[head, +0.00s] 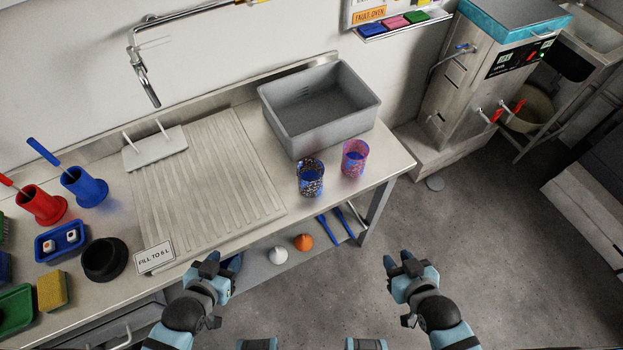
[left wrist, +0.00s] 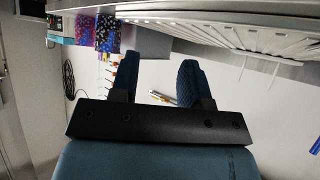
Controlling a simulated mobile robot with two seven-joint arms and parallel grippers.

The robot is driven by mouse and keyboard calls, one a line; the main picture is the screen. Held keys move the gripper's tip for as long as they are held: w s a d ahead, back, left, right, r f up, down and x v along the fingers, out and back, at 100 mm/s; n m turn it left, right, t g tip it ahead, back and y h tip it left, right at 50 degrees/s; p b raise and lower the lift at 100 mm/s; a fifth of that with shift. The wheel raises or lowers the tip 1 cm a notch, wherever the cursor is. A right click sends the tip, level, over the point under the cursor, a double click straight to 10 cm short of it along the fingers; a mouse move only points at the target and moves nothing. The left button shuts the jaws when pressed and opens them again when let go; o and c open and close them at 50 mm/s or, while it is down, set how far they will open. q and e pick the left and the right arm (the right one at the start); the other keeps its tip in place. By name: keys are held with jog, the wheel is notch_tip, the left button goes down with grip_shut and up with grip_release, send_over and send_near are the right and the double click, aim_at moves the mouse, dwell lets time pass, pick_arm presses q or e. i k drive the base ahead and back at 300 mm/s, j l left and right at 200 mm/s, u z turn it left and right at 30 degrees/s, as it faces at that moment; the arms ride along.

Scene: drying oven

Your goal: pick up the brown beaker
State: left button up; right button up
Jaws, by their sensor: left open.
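A dark beaker with brown and pale speckles and blue inside (head: 311,178) stands upright on the metal counter, just in front of the grey basin; it best matches the brown beaker. A pink-patterned beaker (head: 354,158) stands close to its right. Both show at the top of the left wrist view, the dark one (left wrist: 84,32) beside the pink-purple one (left wrist: 107,33). My left gripper (head: 222,264) is open and empty at the counter's front edge, left of and nearer than the beakers. My right gripper (head: 402,262) looks open and empty over the floor, in front of the counter's right end.
The grey basin (head: 318,112) stands behind the beakers, a ribbed drainboard (head: 205,170) to their left. A "FILL TO 5 L" sign (head: 155,258) and a black bowl (head: 104,260) are further left. Orange (head: 303,242) and white cones lie on the shelf below.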

aim_at(310, 171)
jog(key=k+l+z, duration=0.2)
jog(key=z, duration=0.15)
jog(key=k+l+z, duration=0.15)
jog(key=l+z, duration=0.25)
